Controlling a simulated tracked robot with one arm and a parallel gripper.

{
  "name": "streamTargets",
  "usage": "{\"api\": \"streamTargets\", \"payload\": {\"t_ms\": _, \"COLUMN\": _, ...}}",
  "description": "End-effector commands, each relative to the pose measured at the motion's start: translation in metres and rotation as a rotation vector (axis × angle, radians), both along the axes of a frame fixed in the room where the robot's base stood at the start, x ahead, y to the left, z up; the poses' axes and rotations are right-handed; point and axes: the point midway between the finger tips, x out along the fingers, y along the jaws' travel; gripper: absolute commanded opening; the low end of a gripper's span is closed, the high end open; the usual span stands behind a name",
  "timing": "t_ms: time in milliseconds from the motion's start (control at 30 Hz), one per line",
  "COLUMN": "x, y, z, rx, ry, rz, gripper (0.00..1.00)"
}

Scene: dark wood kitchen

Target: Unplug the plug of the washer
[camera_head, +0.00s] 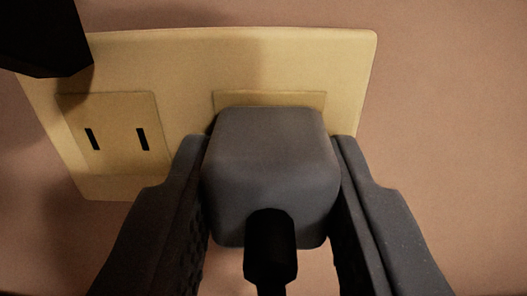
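The washer's plug (270,150) is a dark grey rounded block with a black cable (270,245) coming out of its near face. It sits at the right-hand socket of a yellowish wall plate (320,60). The plug hides most of that socket, so its prongs and any gap behind it cannot be seen. My gripper (269,165) has one dark finger on each side of the plug. Both fingers appear to press against its sides, with their tips close to the wall plate.
The left-hand socket (117,138) on the plate is empty, with two black slots. A black shape (40,35) blocks the upper left corner. The reddish-brown wall (455,110) around the plate is bare.

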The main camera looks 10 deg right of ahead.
Motion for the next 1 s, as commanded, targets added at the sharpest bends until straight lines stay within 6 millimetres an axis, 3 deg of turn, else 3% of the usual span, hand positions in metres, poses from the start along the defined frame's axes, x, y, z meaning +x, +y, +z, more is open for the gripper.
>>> {"api": "streamTargets", "payload": {"t_ms": 1000, "x": -0.027, "y": 0.006, "z": -0.001, "rx": 0.0, "ry": 0.002, "rz": 0.001, "gripper": 0.0}}
